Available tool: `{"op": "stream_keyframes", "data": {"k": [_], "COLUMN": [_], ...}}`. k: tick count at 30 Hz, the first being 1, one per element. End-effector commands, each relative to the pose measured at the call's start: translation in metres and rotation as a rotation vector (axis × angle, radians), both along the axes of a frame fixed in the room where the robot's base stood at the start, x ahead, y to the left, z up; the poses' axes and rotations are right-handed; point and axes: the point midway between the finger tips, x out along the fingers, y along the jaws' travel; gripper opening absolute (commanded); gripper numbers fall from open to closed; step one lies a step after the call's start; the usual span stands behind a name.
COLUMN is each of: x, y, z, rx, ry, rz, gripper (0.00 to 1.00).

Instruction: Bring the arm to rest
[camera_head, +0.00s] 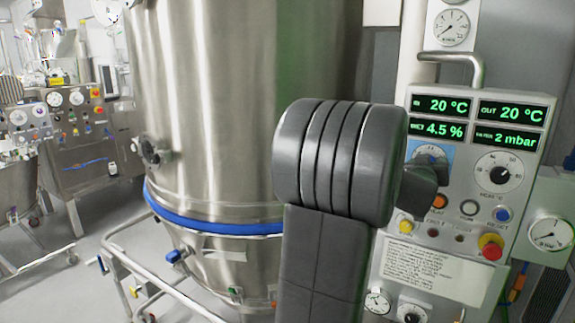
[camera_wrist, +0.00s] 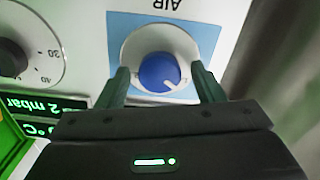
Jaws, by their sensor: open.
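My gripper (camera_wrist: 165,85) is open in the wrist view. Its two fingers stand on either side of a blue knob (camera_wrist: 158,70) on a white round dial, set on a light blue patch marked AIR. Whether the fingers touch the knob I cannot tell. In the head view my dark grey arm stands in front of the control panel (camera_head: 480,180). The arm hides part of the AIR dial (camera_head: 428,153), and the fingertips do not show there.
The panel carries green displays (camera_head: 478,122), a heater dial (camera_head: 498,173) and a red stop button (camera_head: 491,246). A large steel vessel (camera_head: 210,100) with a blue ring stands left of my arm. A wheeled frame (camera_head: 120,262) is at lower left. Open floor (camera_head: 75,290) lies beyond it.

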Motion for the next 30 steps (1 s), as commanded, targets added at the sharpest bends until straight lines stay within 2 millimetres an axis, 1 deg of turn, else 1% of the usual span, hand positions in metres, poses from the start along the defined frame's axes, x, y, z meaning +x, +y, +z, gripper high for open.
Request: {"op": "stream_keyframes", "data": {"k": [18,24,30], "x": [-0.001,-0.0012,-0.0012], "y": [-0.0014,-0.0016,-0.0016], "z": [-0.0006,-0.0003,0.0], "rx": [0.446,0.543,0.581], "ry": [-0.275,-0.334,-0.357], "rz": [0.0,-0.001,-0.001], "gripper": [0.61,0.61,0.61]}}
